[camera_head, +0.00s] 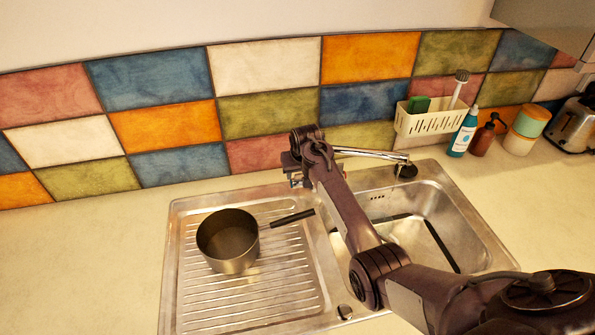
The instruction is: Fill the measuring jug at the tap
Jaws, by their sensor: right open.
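My right arm crosses in front of the basin. My right gripper (291,172) is open, above the back edge of the sink near the left end of the spout; whether it touches the spout I cannot tell. No measuring jug is seen. A grey saucepan (229,245) with a dark handle stands upright on the ribbed drainboard (285,283); it looks empty. My left gripper is out of view.
The steel basin (436,209) is partly hidden by my arm; dark strips show in it. At the back right stand a cream caddy (428,121), a blue bottle (463,134), a brown bottle (484,138), a lidded jar (524,130) and a toaster (575,125). The left worktop (90,270) is clear.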

